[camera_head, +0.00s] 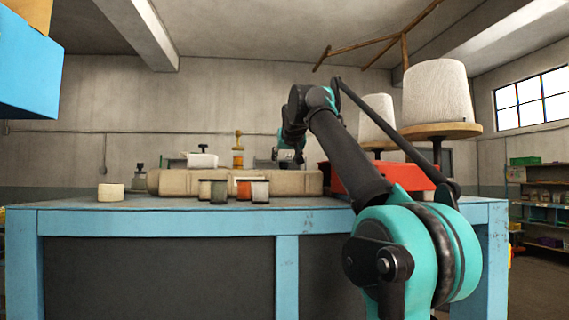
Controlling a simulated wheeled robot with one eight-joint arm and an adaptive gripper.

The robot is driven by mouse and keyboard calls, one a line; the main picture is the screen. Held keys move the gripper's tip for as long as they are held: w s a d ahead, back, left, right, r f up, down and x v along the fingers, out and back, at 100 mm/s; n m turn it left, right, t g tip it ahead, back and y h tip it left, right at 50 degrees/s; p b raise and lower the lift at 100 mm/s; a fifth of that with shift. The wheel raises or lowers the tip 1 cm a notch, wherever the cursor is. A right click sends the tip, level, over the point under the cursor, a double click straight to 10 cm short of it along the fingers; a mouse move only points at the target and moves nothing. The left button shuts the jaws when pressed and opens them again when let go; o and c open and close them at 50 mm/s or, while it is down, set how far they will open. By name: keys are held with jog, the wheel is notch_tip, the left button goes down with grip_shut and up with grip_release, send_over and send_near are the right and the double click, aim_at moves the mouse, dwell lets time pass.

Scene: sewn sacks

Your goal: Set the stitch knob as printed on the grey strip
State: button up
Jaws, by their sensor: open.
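My gripper (291,158) is at the far end of my arm, small in the picture, above the right part of a long beige sack (235,182) on the blue bench. It is open, with nothing seen between its fingers. A red machine body (405,178) stands on the bench to the right, partly hidden behind my arm. I cannot make out a stitch knob or a grey strip with print; they may be hidden or too small to tell.
The blue bench (170,215) spans the view. Several small pots (218,192) stand before the sack, with a cream roll (111,192) at left. An amber bottle (238,158) is behind. Large thread cones (437,95) stand on wooden discs at right.

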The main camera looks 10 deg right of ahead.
aim_at(284, 166)
jog(key=shift+x, duration=1.65)
jog(key=shift+s, duration=0.1)
jog(key=c, duration=1.2)
